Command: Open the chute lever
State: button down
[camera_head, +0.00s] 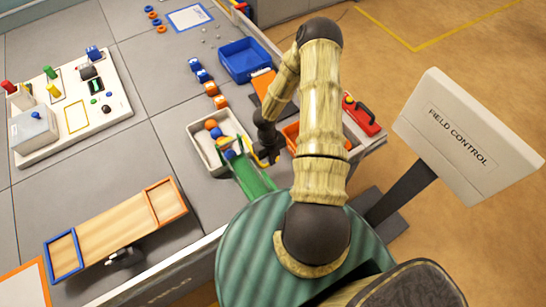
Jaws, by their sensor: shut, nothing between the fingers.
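The chute is a green ramp (252,178) at the front edge of the table. Its upper end meets a white bin (199,148) that holds orange and blue balls (216,132). A small yellow part (229,154) shows where the bin and ramp meet; I cannot tell whether it is the chute lever. My gripper (268,158) is small and dark in this view. It points down just right of the ramp's upper end, shut and empty. I cannot tell whether it touches the lever, and my arm hides part of that area.
A blue bin (244,61) and an orange tray (291,136) lie near my arm. Orange and blue blocks (203,76) line the table. A red toolbox (361,116) sits at the right edge. A "FIELD CONTROL" sign (462,136) stands right. A wooden seesaw-like board (115,230) lies at front left.

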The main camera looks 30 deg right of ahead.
jog(key=shift+w+f+b, duration=0.1)
jog(key=shift+f+b, duration=0.55)
jog(key=shift+f, duration=1.35)
jog(key=shift+r, duration=0.15)
jog(key=shift+s+r+p, duration=0.2)
jog(key=shift+r+p, duration=0.05)
jog(key=shift+p, duration=0.1)
notch_tip(320, 180, up, 12)
jog(key=s, duration=0.2)
jog(key=shift+s+p, duration=0.3)
jog(key=shift+p, duration=0.1)
